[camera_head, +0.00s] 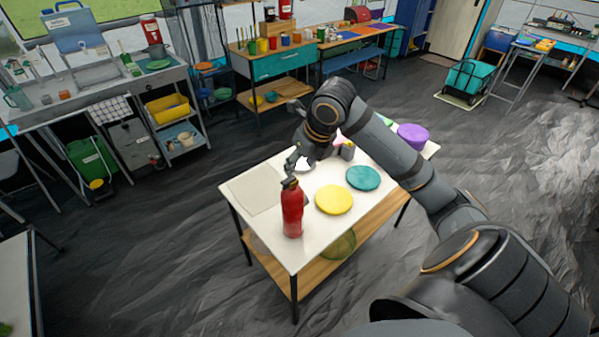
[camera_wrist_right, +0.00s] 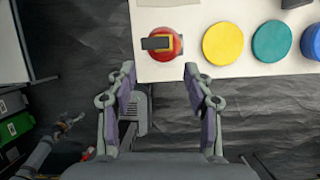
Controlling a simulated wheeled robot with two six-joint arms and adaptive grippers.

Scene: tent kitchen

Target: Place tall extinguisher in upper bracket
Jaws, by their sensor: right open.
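The tall red extinguisher (camera_head: 292,212) stands upright on the white table (camera_head: 255,190), near its front corner. In the right wrist view the extinguisher (camera_wrist_right: 160,56), with its dark top, shows from above near the table's corner. My right gripper (camera_head: 291,172) is by the extinguisher's top in the head view. In the wrist view my right gripper (camera_wrist_right: 159,78) has its fingers apart with nothing between them, and the extinguisher lies beyond the fingertips. My left gripper (camera_wrist_right: 68,122) appears small at the lower left of the wrist view; its jaws are unclear. I cannot make out the upper bracket.
A yellow disc (camera_head: 334,200) and a teal disc (camera_head: 363,178) lie right of the extinguisher. A purple round object (camera_head: 413,135) is at the table's far end. A wooden shelf (camera_head: 375,228) is below. Cluttered benches line the back; dark floor around the table is open.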

